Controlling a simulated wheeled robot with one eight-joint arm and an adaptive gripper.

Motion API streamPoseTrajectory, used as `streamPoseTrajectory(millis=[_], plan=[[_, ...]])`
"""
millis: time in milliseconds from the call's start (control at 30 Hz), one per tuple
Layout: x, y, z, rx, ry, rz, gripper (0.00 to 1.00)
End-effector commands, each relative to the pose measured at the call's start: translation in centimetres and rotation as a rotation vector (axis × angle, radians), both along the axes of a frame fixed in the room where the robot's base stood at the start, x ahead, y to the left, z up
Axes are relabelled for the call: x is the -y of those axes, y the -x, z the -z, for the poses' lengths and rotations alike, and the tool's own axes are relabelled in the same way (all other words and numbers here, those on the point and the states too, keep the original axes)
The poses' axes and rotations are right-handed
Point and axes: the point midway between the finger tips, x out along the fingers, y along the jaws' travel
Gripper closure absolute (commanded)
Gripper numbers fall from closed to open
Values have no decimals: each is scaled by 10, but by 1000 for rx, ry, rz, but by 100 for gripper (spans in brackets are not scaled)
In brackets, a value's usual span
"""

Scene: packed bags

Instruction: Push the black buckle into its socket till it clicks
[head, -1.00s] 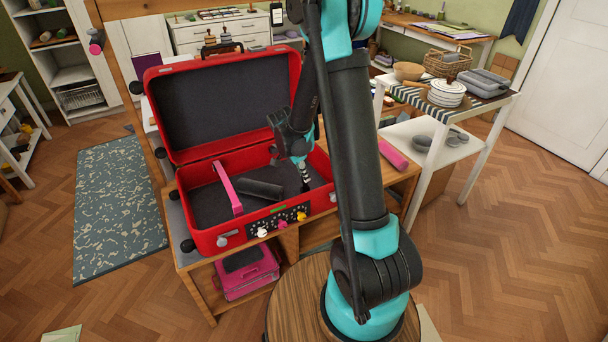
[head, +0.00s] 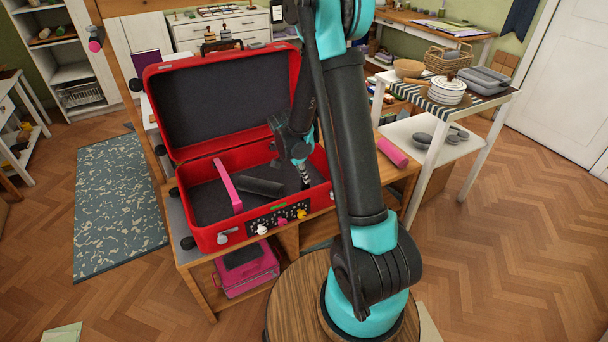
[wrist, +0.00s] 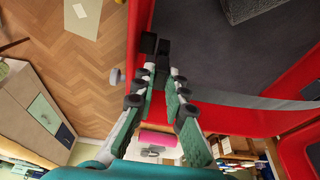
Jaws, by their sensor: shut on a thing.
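The red suitcase (head: 207,240) stands open on a wooden bench. My gripper (head: 304,180) points down at the right end of its lower half. In the wrist view my gripper (wrist: 163,70) has its fingertips closed on a small black piece, which looks like the black buckle (wrist: 164,52). Another black block (wrist: 148,42) sits right beside it, close to the red rim; I cannot tell whether it is the socket or part of the buckle. The head view does not show the buckle clearly. How far the two pieces are joined cannot be told.
A pink strap (head: 227,187) stands across the suitcase, beside a dark roll (head: 260,187). A pink roll (head: 392,152) lies on the bench at right. A pink bag (head: 245,271) sits below.

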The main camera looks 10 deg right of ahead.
Motion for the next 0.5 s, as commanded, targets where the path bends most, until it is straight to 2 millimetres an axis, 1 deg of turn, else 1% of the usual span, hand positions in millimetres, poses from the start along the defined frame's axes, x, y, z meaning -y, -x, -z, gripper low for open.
streamPoseTrajectory(millis=[500], plan=[[0,0,9,0,0,0,99]])
